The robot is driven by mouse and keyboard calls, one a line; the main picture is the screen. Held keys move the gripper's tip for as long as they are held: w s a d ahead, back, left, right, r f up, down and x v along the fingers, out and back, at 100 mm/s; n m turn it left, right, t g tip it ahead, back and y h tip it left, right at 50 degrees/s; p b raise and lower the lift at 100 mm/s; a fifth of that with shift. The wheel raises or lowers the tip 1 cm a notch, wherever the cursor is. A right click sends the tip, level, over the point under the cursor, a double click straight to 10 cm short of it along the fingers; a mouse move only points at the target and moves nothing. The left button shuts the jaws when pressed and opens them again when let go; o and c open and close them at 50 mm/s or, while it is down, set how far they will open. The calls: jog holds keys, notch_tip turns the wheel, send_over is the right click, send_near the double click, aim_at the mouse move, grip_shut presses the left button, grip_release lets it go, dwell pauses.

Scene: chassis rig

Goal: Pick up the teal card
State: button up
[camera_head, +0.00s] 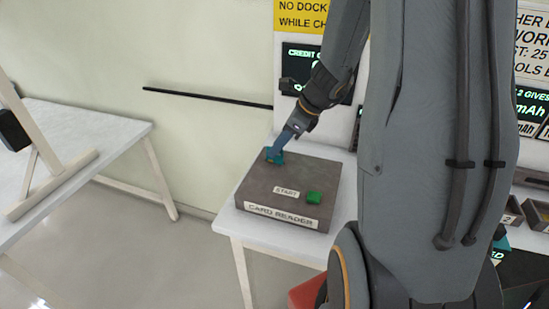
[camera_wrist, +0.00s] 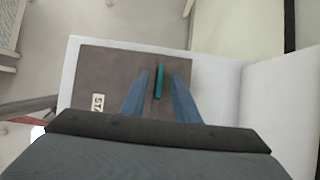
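The teal card (camera_head: 273,155) stands on edge at the back left of the top of the grey card reader box (camera_head: 262,178). In the wrist view the teal card (camera_wrist: 159,82) is a thin upright strip above the brown-grey box top (camera_wrist: 100,72). My gripper (camera_head: 274,152) reaches down over the card from the upper right. In the wrist view my gripper's two blue fingers (camera_wrist: 160,77) are apart on either side of the card, with a gap on both sides. The lower edge of the card is hard to make out.
The box stands on a white table (camera_head: 238,222) and carries a START label (camera_head: 286,192) and a green button (camera_head: 314,198). A wall with signs and a dark screen (camera_head: 305,65) is behind. Another table (camera_head: 85,125) stands at left. My arm hides much of the right.

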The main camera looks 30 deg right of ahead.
jog(key=shift+x, duration=1.15)
grip_shut()
jog(key=shift+r, duration=0.15)
